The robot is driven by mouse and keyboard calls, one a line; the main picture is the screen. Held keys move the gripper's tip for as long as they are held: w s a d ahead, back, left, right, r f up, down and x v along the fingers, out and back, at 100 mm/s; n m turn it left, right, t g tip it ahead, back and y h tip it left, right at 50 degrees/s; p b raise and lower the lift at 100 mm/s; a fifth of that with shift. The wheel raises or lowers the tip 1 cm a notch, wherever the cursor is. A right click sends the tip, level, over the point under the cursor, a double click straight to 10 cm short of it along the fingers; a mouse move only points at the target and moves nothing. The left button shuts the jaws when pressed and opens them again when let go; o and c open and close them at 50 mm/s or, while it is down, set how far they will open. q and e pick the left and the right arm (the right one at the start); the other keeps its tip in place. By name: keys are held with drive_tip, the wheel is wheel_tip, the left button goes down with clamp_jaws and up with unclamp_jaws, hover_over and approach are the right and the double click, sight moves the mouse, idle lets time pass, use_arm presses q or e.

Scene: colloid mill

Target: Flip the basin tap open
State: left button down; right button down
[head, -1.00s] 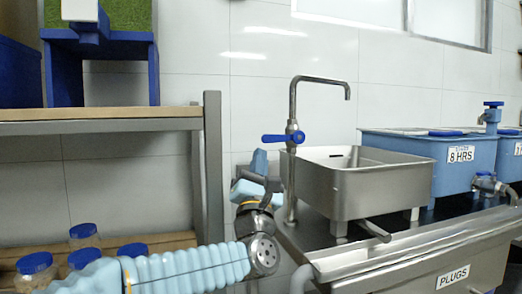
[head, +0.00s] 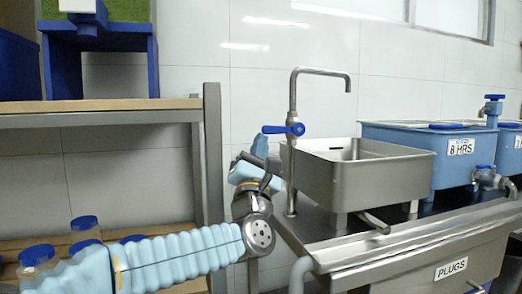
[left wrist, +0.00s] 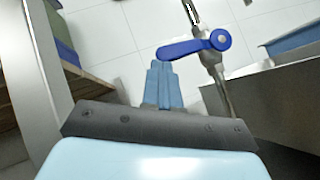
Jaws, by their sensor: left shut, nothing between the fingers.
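The basin tap (head: 292,100) is a tall steel pipe with a hooked spout over the left side of the steel basin (head: 370,180). Its blue lever (head: 284,129) lies about level and points left from the pipe; it also shows in the left wrist view (left wrist: 195,46). My left gripper (head: 260,141) is shut and empty, fingers pointing up, just below the lever's left end. In the left wrist view its closed fingers (left wrist: 161,68) end just below and left of the lever tip; I cannot tell whether they touch.
The basin stands on a steel bench (head: 345,257) marked PLUGS. Blue tanks (head: 425,155) stand at the right. A shelf (head: 100,105) with a grey post (head: 212,170) stands close on the left, with blue-lidded jars (head: 85,228) below. The wall behind the tap is bare.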

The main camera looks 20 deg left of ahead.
use_arm(q)
drive_tip(key=shift+r, duration=0.1)
drive_tip(key=w+d+r+m+g+h+p, duration=0.1)
drive_tip(key=d+r+m+g+h+p, duration=0.1)
drive_tip(key=r+m+h+p, duration=0.1)
drive_tip(key=w+d+r+m+g+h+p, duration=0.1)
drive_tip(key=w+d+r+m+h+p, duration=0.1)
drive_tip(key=r+m+p, duration=0.4)
wheel_tip(320, 180, up, 4)
drive_tip(key=shift+w+d+f+m+g+h+p, duration=0.15)
drive_tip(key=shift+d+f+m+g+h+p, duration=0.25)
drive_tip(key=shift+h, duration=0.4)
drive_tip(key=shift+r, duration=0.15)
idle(1.0)
